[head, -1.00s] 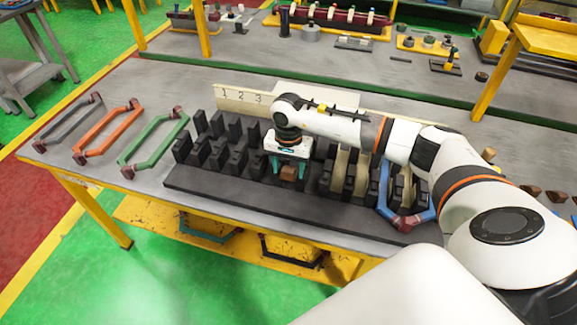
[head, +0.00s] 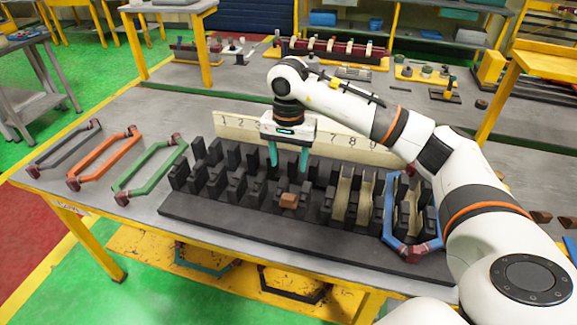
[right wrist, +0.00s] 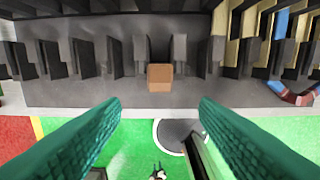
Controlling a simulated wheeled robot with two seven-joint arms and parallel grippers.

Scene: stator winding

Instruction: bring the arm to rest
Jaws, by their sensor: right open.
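My right gripper (head: 287,158) is open and empty, raised above the middle of the black slotted stator block (head: 235,222). Its two teal fingers (right wrist: 160,105) stand wide apart in the right wrist view. A small brown wedge (head: 288,201) sits in a slot of the block below the gripper, apart from the fingers; it also shows in the right wrist view (right wrist: 160,77). My right arm (head: 410,130) comes in from the right and reaches over the block. My left gripper is not in view.
A blue coil (head: 389,213) sits in slots at the block's right end. Grey (head: 58,150), orange (head: 98,160) and green (head: 145,168) coils lie on the table at left. A numbered cream board (head: 232,124) stands behind the block. Another bench with parts is at the back.

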